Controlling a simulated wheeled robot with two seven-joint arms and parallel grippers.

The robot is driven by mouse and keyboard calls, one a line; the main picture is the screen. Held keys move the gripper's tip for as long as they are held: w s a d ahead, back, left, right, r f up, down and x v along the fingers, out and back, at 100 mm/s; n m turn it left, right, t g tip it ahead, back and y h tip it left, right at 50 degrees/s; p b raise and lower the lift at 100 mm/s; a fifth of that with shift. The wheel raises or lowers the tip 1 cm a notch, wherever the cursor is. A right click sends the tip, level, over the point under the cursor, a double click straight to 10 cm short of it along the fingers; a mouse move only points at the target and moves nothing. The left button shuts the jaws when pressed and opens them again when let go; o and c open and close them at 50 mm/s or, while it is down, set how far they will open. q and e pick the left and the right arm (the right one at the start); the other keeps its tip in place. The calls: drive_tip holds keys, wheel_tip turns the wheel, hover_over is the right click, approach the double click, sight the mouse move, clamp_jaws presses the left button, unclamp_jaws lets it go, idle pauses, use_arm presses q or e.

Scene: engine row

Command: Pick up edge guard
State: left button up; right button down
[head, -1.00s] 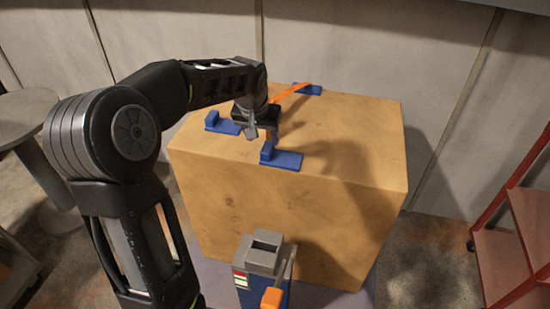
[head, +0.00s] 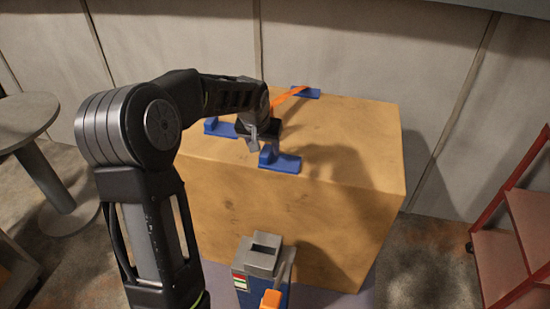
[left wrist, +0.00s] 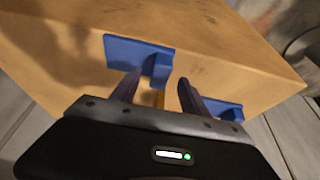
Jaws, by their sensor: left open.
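Three blue edge guards sit on top of the large wooden crate (head: 350,150). One guard (head: 283,162) is at the front edge, one (head: 220,127) at the left, one (head: 306,92) at the back. My left gripper (head: 258,143) is over the crate top, close beside the front guard. In the left wrist view, my open fingers (left wrist: 158,82) point at a guard (left wrist: 138,52), whose raised block appears between the fingertips. I cannot tell whether they touch. Another guard (left wrist: 228,111) is partly hidden by the right finger. My right gripper is out of view.
An orange strap (head: 290,96) runs along the crate top to the back guard. A grey and blue device with an orange part (head: 262,262) stands before the crate. A round table (head: 22,118) is at left, a red-framed shelf cart (head: 525,215) at right.

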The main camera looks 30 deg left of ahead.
sight(266, 151)
use_arm(q)
drive_tip(key=x, duration=0.3)
drive_tip(key=shift+w+f, duration=0.1)
drive_tip(key=shift+c, duration=0.5)
clamp_jaws()
idle(0.4)
